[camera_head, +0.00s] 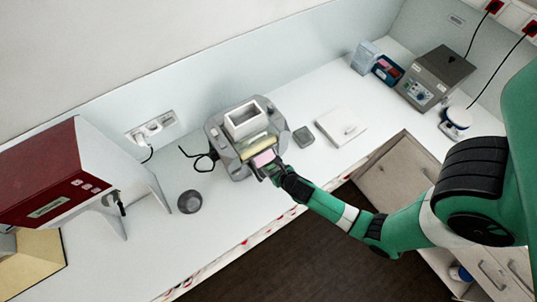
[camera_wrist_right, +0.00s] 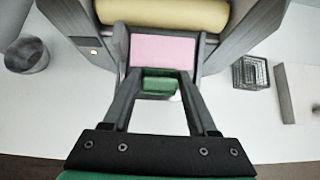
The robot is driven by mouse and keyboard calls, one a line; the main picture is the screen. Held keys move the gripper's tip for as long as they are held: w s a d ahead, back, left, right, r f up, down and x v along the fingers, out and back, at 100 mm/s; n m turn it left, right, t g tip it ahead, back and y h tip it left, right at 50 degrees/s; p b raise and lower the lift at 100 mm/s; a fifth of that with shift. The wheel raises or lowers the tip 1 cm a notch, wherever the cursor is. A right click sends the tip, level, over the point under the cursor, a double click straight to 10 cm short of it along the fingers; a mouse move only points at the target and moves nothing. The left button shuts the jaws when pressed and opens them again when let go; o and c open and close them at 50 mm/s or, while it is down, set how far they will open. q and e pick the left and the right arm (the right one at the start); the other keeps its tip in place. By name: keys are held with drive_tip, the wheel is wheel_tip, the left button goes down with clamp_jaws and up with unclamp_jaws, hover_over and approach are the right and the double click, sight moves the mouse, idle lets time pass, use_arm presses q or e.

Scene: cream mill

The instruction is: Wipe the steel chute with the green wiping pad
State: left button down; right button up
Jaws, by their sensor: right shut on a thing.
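My right gripper (camera_head: 269,171) is at the mill's front, shut on the green wiping pad (camera_wrist_right: 160,84). The pad is at the lower edge of the pink surface; I cannot tell whether they touch. My left gripper is not in view.
A dark grey bowl (camera_head: 189,202) and a red machine (camera_head: 62,172) stand left of the mill. A small grey square item (camera_head: 303,137) and a white flat plate (camera_head: 341,127) lie to the right. A grey instrument (camera_head: 435,77) stands farther right.

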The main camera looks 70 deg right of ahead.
drive_tip(key=shift+s+a+f, duration=0.2)
drive_tip(key=shift+s+f, duration=0.05)
drive_tip(key=shift+s, duration=0.1)
drive_tip(key=shift+r, duration=0.1)
wheel_tip(320, 180, up, 8)
drive_tip(key=shift+s+a, duration=0.4)
drive_tip(key=shift+s, duration=0.1)
